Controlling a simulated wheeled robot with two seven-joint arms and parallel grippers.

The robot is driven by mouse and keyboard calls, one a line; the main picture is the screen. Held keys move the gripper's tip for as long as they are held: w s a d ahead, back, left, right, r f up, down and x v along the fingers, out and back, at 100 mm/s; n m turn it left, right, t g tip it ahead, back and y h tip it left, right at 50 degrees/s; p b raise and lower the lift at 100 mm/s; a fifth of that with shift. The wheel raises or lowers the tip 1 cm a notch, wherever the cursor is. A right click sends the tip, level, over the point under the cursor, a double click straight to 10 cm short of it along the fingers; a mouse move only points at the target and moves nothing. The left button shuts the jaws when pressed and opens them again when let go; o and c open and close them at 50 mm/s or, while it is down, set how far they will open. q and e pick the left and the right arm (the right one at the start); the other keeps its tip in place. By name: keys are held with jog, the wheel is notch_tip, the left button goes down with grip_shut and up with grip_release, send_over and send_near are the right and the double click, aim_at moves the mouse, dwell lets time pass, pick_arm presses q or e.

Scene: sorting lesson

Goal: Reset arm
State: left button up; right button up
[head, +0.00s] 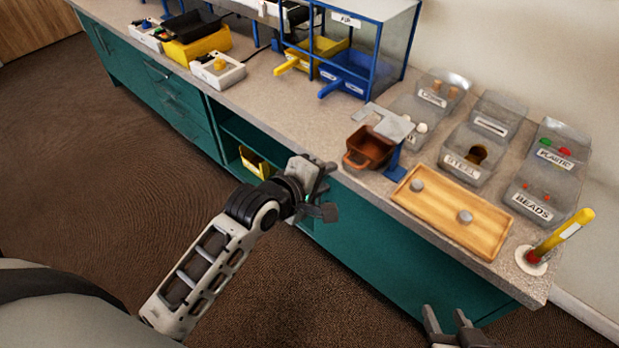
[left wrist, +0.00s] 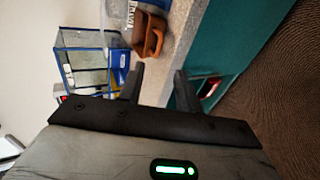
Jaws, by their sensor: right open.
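My left gripper (head: 328,191) is in front of the counter's front edge, beside the brown scoop-like bin (head: 368,149), and touches nothing that I can see. In the left wrist view its two fingers (left wrist: 160,82) stand apart with nothing between them. The brown bin also shows beyond the fingers there (left wrist: 148,35). My right gripper (head: 444,318) shows at the bottom right of the head view, in front of the teal cabinet. Its fingers are apart and empty, and the rest of that arm is out of view.
A wooden tray (head: 430,216) with two grey round pieces lies near the counter edge. Labelled clear bins, such as the steel one (head: 463,168), stand behind it. A blue-framed rack (head: 378,45) stands further back. The floor in front is clear.

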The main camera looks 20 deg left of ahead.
pick_arm(q)
jog(key=s+f+m, duration=0.3)
jog(key=s+m, duration=0.5)
jog(key=s+f+m, duration=0.3)
jog(key=s+m, duration=0.4)
jog(key=m, duration=0.1)
jog(key=shift+s+f+m+g+y, duration=0.15)
jog(key=shift+s+m+g+y, duration=0.15)
jog(key=shift+s+g, duration=0.1)
